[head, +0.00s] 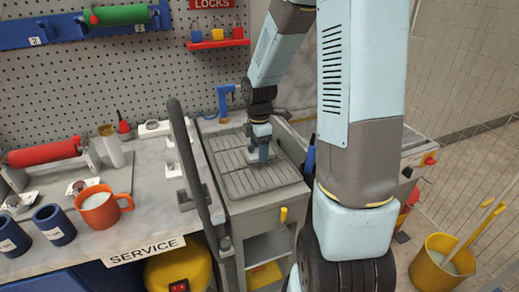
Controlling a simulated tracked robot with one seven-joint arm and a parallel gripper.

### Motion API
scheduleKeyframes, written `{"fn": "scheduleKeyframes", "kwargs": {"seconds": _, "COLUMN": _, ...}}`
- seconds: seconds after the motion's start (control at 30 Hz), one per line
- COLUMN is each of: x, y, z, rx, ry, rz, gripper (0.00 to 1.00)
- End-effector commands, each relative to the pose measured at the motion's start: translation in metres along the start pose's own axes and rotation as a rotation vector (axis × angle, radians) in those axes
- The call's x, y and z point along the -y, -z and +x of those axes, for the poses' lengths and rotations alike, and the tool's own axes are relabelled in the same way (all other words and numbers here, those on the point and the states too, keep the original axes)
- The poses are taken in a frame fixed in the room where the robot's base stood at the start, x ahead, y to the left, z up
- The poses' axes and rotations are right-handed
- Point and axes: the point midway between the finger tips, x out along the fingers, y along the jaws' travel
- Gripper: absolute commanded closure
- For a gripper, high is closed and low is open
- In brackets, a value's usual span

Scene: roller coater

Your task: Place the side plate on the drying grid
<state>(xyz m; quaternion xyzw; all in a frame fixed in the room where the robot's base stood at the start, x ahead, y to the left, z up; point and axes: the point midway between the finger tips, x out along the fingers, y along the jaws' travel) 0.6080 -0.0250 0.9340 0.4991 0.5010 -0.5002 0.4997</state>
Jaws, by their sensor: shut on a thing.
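The drying grid (268,179) is a grey slatted tray on top of a metal cabinet, in the middle of the head view. My gripper (261,150) points down over the far right part of the grid. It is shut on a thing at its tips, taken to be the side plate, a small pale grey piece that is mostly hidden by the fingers. The piece is at or just above the slats; I cannot tell whether it touches them.
An upright dark rail (190,160) stands left of the grid. The marble counter (125,240) holds an orange mug (99,208), blue cups (54,224) and a red roller (45,152). A yellow bucket (440,265) stands at right. Most of the grid is bare.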

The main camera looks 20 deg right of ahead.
Motion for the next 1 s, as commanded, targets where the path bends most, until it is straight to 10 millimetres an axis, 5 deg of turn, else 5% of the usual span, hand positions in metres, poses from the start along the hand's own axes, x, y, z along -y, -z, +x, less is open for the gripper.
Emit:
{"fn": "scheduleKeyframes", "kwargs": {"seconds": 0.33, "x": -0.0002, "y": -0.0001, "z": 0.0034, "rx": 0.000, "ry": -0.001, "rz": 0.000, "gripper": 0.78}}
{"fn": "scheduleKeyframes", "kwargs": {"seconds": 0.37, "x": -0.0001, "y": -0.0001, "z": 0.0038, "rx": 0.000, "ry": 0.000, "rz": 0.000, "gripper": 0.36}}
{"fn": "scheduleKeyframes", "kwargs": {"seconds": 0.6, "x": -0.0001, "y": -0.0004, "z": 0.0034, "rx": 0.000, "ry": -0.001, "rz": 0.000, "gripper": 0.13}}
{"fn": "scheduleKeyframes", "kwargs": {"seconds": 1.0, "x": -0.0004, "y": -0.0010, "z": -0.0054, "rx": 0.001, "ry": -0.003, "rz": 0.002, "gripper": 0.11}}
